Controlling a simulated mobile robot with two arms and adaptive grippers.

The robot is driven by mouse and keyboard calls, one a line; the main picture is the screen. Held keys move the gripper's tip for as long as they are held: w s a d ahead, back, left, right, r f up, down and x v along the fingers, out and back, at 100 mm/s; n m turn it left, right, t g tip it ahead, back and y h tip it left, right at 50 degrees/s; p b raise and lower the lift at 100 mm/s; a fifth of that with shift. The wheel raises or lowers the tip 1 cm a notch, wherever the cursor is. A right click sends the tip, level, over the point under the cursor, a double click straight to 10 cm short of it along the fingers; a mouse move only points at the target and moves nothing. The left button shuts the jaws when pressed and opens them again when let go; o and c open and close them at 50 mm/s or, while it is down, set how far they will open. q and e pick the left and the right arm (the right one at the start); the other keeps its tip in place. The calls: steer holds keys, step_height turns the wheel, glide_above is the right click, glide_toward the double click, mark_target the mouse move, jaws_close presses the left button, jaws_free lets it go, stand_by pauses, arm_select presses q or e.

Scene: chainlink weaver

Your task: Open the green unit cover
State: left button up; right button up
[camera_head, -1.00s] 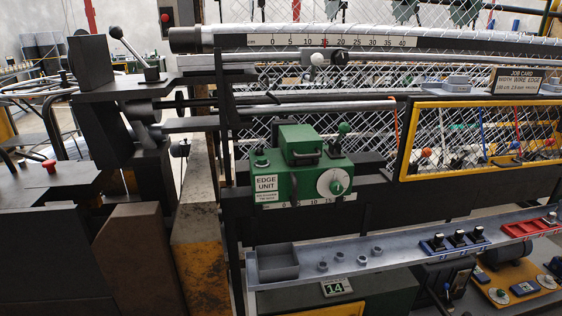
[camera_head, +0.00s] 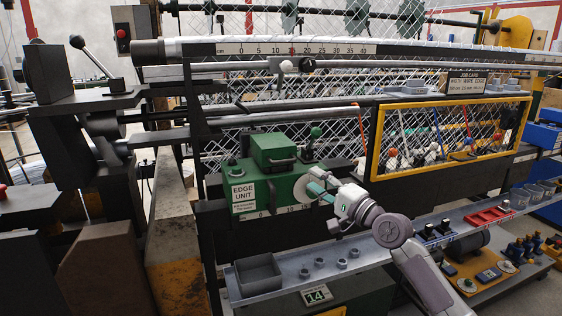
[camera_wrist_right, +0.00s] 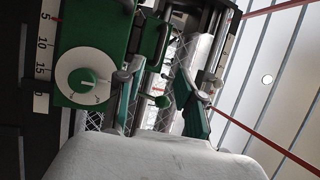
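The green edge unit (camera_head: 245,180) is mounted on the dark rail left of centre in the head view, with a white label and a round dial. Its box-shaped green cover (camera_head: 268,148) sits closed on top, with a dark handle (camera_head: 282,161) at its front. My right gripper (camera_head: 318,188) is in front of the unit's right end, overlapping the dial in the picture, below and right of the cover. My left gripper is out of view.
The green-knobbed lever (camera_head: 315,134) stands beside the cover. A yellow-framed mesh panel (camera_head: 374,150) is to the right. A grey shelf (camera_head: 385,250) with a tray (camera_head: 258,273) and nuts runs below. A long scale bar (camera_head: 215,50) crosses above.

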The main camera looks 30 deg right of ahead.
mark_target(285, 161)
steer(key=p+x, duration=0.2)
steer(key=x, duration=0.8)
steer(key=shift+w, duration=0.1)
steer(key=shift+x, duration=0.8)
steer(key=shift+a, duration=0.1)
jaws_close()
